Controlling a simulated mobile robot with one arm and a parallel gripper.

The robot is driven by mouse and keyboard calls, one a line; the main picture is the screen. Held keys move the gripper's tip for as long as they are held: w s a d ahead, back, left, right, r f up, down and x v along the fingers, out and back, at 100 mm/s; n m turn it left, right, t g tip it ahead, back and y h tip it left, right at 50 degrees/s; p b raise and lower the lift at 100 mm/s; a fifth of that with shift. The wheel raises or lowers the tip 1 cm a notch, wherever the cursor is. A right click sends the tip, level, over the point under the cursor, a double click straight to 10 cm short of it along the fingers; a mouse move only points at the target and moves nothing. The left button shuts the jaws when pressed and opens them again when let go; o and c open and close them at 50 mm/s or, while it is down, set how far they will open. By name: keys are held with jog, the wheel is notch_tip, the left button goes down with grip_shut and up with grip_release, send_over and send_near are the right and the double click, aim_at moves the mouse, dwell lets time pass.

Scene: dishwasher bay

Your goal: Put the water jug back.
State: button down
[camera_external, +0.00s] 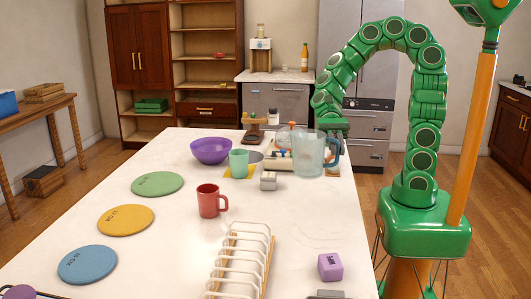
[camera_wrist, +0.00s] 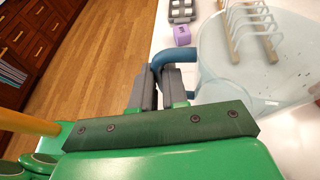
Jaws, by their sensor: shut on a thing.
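The water jug (camera_external: 308,158) is clear and pale blue with a darker blue handle (camera_external: 338,153). It is upright over the far right part of the white table. I cannot tell whether its base touches the table. In the wrist view the dark fingers of my gripper (camera_wrist: 168,88) are shut on the blue handle (camera_wrist: 175,58). The jug's clear body (camera_wrist: 225,65) fills the right of that view.
A red mug (camera_external: 209,201), a green cup (camera_external: 238,163), a purple bowl (camera_external: 211,150) and a white rack (camera_external: 240,260) stand on the table. A purple block (camera_external: 330,267) is at the front right. Round mats, including a green one (camera_external: 157,184), lie along the left side.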

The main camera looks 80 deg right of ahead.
aim_at(320, 175)
jog(key=s+d, duration=0.4)
jog(key=s, duration=0.2)
jog(key=shift+s+r+n+g, duration=0.3)
jog(key=shift+s+g, duration=0.1)
jog(key=shift+w+a+f, duration=0.1)
jog(key=shift+w+a, duration=0.05)
jog(key=w+a+f, duration=0.1)
jog(key=w+f, duration=0.1)
jog(key=w, duration=0.1)
jog(key=w+a+f, duration=0.2)
jog(key=w+f, duration=0.1)
jog(key=w, duration=0.1)
jog(key=w+a+f, duration=0.2)
jog(key=w+f, duration=0.1)
jog(key=w, duration=0.1)
jog(key=shift+a+f, duration=0.15)
jog(key=shift+a, duration=0.05)
jog(key=shift+w+a+f, duration=0.1)
jog(key=shift+w+f, duration=0.1)
jog(key=shift+f, duration=0.55)
jog(key=shift+w+a+f, duration=0.1)
jog(key=shift+w+f, duration=0.1)
jog(key=shift+f, duration=0.55)
jog(key=shift+w+a+f, duration=0.1)
jog(key=shift+w+f, duration=0.1)
jog(key=shift+f, duration=0.55)
